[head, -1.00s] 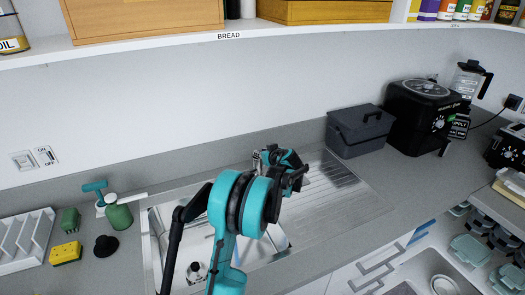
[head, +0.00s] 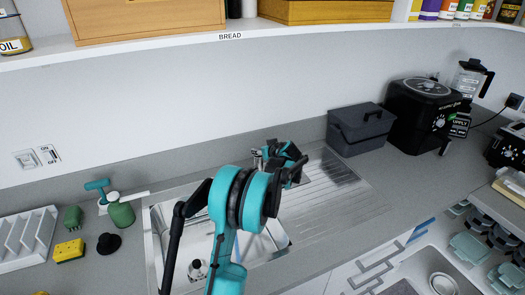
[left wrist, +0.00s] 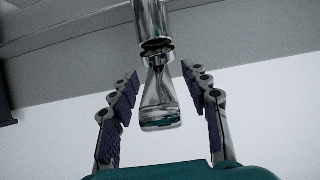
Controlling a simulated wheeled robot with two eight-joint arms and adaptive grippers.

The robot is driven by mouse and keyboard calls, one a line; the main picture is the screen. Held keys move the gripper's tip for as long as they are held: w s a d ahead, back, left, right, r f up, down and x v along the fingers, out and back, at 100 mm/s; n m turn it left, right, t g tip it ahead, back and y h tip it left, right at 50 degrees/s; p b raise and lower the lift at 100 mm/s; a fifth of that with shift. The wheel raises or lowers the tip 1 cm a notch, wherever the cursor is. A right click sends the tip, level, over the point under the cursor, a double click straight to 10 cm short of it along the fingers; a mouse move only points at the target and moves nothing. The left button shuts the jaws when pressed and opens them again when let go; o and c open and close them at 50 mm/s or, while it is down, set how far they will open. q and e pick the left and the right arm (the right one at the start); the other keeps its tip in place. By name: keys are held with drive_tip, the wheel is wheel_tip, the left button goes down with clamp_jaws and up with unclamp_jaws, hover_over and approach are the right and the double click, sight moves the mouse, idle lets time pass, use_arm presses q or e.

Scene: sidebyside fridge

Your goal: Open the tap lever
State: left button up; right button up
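The chrome tap fills the middle of the left wrist view: a round body (left wrist: 152,22) with a flared, flat lever (left wrist: 160,105) hanging from it in the picture. My left gripper (left wrist: 160,75) is open, with one ridged finger on each side of the lever. Gaps show between the lever and both fingers. In the head view my left gripper (head: 280,158) is at the back edge of the sink (head: 275,236). There my arm hides most of the tap, and only a bit of chrome (head: 257,157) shows beside it. My right gripper is in neither view.
A green spray bottle (head: 120,212), yellow sponge (head: 69,250) and black plug (head: 108,243) stand left of the sink beside a white rack (head: 28,238). A dark grey box (head: 358,128) and black appliance (head: 420,112) stand right. A shelf (head: 300,40) runs above. The ribbed drainer (head: 335,185) is clear.

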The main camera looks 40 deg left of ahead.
use_arm(q)
drive_tip(key=v, duration=1.2)
drive_tip(key=s+d+f+m+h, duration=0.2)
drive_tip(key=s+d+m+h, duration=0.1)
drive_tip(key=s+d, duration=0.6)
drive_tip(key=s+d+f+m+t+h+b, duration=0.1)
drive_tip(key=s+d+f+m+h, duration=0.2)
drive_tip(key=s+d, duration=0.7)
drive_tip(key=s+d+f+m+h+b, duration=0.1)
drive_tip(key=s+d+f+m+h, duration=0.2)
drive_tip(key=s+d+m, duration=0.3)
drive_tip(key=s+d+h, duration=0.1)
drive_tip(key=s+d, duration=0.2)
drive_tip(key=d, duration=0.3)
drive_tip(key=shift+s+d+m+t+h, duration=0.25)
drive_tip(key=shift+s+m+t+h, duration=0.05)
drive_tip(key=shift+t, duration=0.1)
